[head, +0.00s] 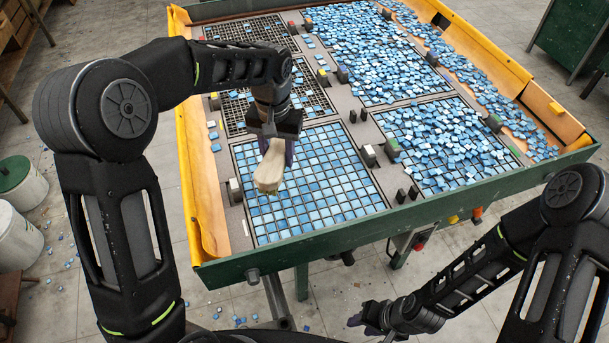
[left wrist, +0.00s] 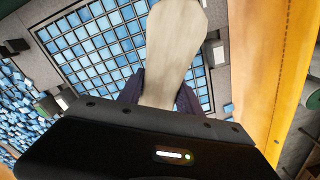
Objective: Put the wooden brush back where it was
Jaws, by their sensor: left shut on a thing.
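The wooden brush (head: 270,168) is pale, with a rounded broad end pointing toward the front of the table. My left gripper (head: 275,142) is shut on it and holds it over the near left mould grid (head: 240,160), which is filled with blue tiles. In the left wrist view the brush (left wrist: 172,50) stands out between the dark fingers (left wrist: 160,92), over the tiled grid. Its bristles can barely be made out. My right gripper (head: 368,318) is low at the front, outside the table; its finger opening is unclear.
The green-framed table (head: 350,230) has several grids, some heaped with loose blue tiles (head: 450,150). Small dark and light blocks (head: 368,155) stand on the grey strips between grids. A yellow-edged wooden chute (head: 200,190) runs along the left side.

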